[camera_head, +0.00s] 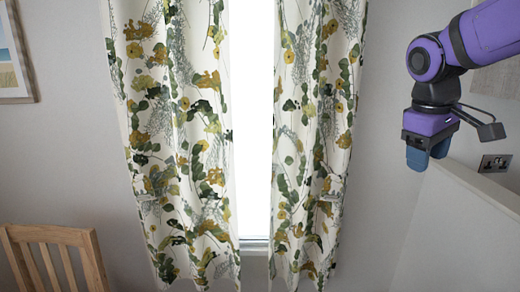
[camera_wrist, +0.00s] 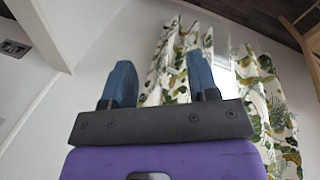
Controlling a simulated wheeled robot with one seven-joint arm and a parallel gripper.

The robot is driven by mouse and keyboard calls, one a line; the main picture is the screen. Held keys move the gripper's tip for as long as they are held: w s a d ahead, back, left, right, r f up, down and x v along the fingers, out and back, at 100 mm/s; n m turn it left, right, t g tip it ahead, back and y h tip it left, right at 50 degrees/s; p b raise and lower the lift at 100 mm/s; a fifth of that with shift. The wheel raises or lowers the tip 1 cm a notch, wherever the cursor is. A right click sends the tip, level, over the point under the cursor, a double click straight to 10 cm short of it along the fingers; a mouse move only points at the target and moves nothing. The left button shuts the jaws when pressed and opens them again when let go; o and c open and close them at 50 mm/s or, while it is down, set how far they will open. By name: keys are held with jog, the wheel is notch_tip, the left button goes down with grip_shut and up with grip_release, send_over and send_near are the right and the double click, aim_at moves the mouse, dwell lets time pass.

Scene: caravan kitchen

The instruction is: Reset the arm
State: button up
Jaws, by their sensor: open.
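My gripper (camera_head: 425,157) hangs at the end of my purple and black arm at the upper right of the head view. Its blue fingers point downward there, in front of the right wall. In the wrist view my gripper (camera_wrist: 158,82) shows two blue fingers spread apart with nothing between them. It is open and empty, and it touches nothing that I can see.
Leaf-patterned curtains (camera_head: 180,150) hang in front of a bright window (camera_head: 252,120). A wooden chair (camera_head: 55,240) stands at the lower left, below a framed picture (camera_head: 14,55). A pale ledge or partition (camera_head: 465,200) and a wall socket (camera_head: 494,163) are near my gripper at right.

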jog(key=s+a+f+m+t+y, duration=0.1)
jog(key=s+m+t, duration=0.3)
jog(key=s, duration=1.1)
jog(key=shift+s+f+m+y, duration=0.4)
jog(key=shift+m+y, duration=0.1)
jog(key=shift+y, duration=0.2)
